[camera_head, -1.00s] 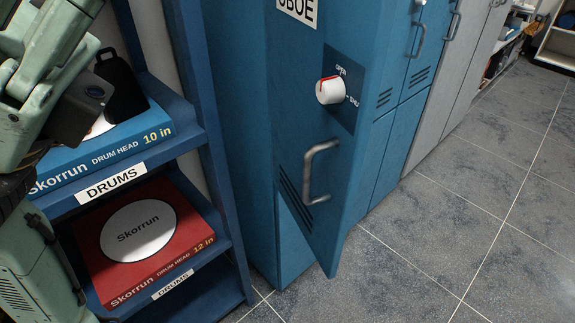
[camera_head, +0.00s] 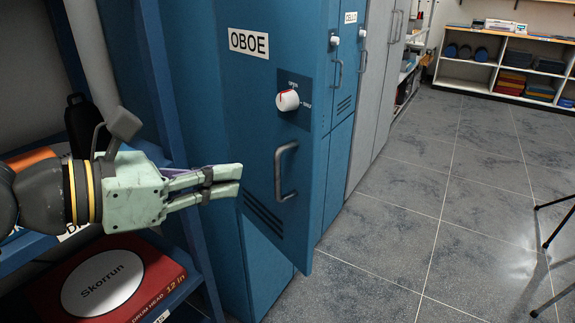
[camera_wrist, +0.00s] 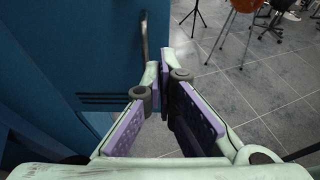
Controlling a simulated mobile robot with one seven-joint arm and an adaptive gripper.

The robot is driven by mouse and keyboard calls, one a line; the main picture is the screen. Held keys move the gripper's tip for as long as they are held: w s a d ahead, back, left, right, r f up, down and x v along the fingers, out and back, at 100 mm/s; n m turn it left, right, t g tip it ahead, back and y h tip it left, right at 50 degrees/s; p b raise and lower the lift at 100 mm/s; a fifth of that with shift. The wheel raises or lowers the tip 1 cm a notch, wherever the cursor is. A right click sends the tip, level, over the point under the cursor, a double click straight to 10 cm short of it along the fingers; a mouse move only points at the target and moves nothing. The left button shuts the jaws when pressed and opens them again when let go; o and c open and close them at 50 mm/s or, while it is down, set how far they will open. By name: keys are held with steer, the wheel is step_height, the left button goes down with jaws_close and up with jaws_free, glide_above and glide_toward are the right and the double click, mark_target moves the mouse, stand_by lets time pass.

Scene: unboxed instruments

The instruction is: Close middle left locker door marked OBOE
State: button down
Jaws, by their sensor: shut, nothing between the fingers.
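The blue locker door marked OBOE (camera_head: 235,120) stands ajar, its lower free edge swung out from the locker body. It carries a white knob with a red mark (camera_head: 288,101) and a grey bar handle (camera_head: 284,172). My gripper (camera_head: 240,181) is shut and empty, pointing right, just left of the handle in the head view. Whether it touches the door cannot be told. In the wrist view, the fingers (camera_wrist: 158,72) meet in front of the door (camera_wrist: 85,50), with the handle (camera_wrist: 145,38) just beyond the tips.
A blue shelf with a red Skorrun drum head box (camera_head: 110,280) stands at left, close under my arm. More lockers (camera_head: 345,80) continue to the right. The tiled floor (camera_head: 400,220) is clear in front; thin black stand legs (camera_head: 556,235) are at the far right.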

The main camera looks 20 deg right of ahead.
mark_target(306, 164)
steer(key=p+x, duration=0.1)
steer(key=x, duration=0.2)
steer(key=r+x, duration=0.1)
steer(key=x, duration=0.3)
steer(key=p+x, duration=0.1)
steer(key=x, duration=0.3)
steer(key=shift+w+d+r+p, duration=0.15)
steer(key=shift+d+p, duration=0.15)
steer(key=shift+d, duration=0.15)
